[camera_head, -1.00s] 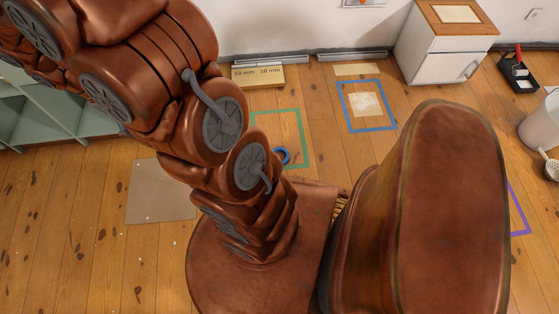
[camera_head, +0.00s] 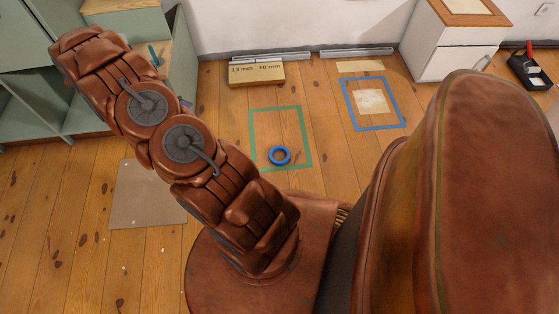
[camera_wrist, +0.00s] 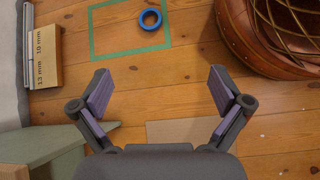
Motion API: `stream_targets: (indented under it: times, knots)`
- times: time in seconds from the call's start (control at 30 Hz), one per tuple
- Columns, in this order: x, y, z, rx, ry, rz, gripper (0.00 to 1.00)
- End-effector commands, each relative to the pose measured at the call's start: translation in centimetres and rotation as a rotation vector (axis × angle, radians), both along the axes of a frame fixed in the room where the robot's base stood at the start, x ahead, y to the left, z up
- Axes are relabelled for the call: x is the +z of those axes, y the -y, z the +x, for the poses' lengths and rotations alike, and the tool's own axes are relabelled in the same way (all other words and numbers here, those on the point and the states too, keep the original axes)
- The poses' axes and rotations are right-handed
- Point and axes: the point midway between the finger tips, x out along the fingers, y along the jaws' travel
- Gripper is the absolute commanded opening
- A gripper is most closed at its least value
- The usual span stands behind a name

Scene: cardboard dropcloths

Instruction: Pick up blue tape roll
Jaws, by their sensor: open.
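The blue tape roll (camera_head: 280,155) lies flat on the wooden floor, inside a green tape rectangle (camera_head: 252,135) near its front side. In the wrist view the blue tape roll (camera_wrist: 150,19) shows at the top, beyond my fingertips and slightly left of centre, with the green rectangle (camera_wrist: 93,38) around it. My gripper (camera_wrist: 160,88) is open and empty, its two purple-padded fingers wide apart.
A box marked 13 mm and 10 mm (camera_head: 256,74) lies by the wall. A blue tape rectangle (camera_head: 350,116) is to the right. A grey-brown sheet (camera_head: 147,195) lies at left. Green shelving (camera_head: 92,115) stands at left, a white cabinet (camera_head: 450,40) at back right.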

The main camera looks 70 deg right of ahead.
Motion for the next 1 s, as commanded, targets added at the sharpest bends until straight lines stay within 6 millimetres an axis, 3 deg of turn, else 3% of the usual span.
stream_targets:
  times: [0.03,0.37,0.6,0.8,1.0]
  knots:
    - [-3.0,0.9,-0.5,0.001,-0.024,-0.001,1.0]
    - [-15.5,6.4,-3.4,0.038,-0.149,-0.021,1.0]
    - [-24.4,9.9,-6.9,0.067,-0.246,-0.033,1.0]
    - [-31.3,12.3,-10.5,0.093,-0.328,-0.041,1.0]
    - [-36.1,13.8,-13.7,0.114,-0.395,-0.043,1.0]
